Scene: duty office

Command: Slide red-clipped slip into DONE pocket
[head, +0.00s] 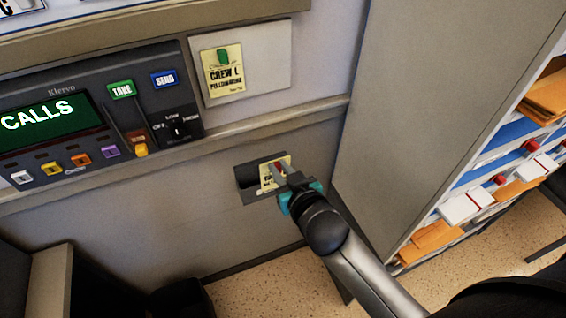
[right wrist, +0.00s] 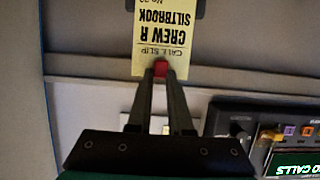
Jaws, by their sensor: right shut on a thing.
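The red-clipped slip (head: 268,180) is a pale yellow card in front of a dark pocket (head: 250,174) low in the grey wall panel. I cannot tell whether its far edge is inside the opening. No DONE label is readable there. My right gripper (head: 280,168) is shut on the slip at its red clip. In the right wrist view the slip (right wrist: 158,38) reads "CREW R SILTBROOK" upside down, and the fingertips (right wrist: 160,72) pinch the red clip (right wrist: 160,68). The slip's far end runs out of the top of that view. My left gripper is not in view.
A green-clipped "CREW L" slip (head: 224,70) hangs on a pale plate above a ledge. A console (head: 75,170) with a CALLS screen and coloured buttons is at left. A grey partition (head: 420,110) and a rack of orange folders (head: 432,238) stand at right.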

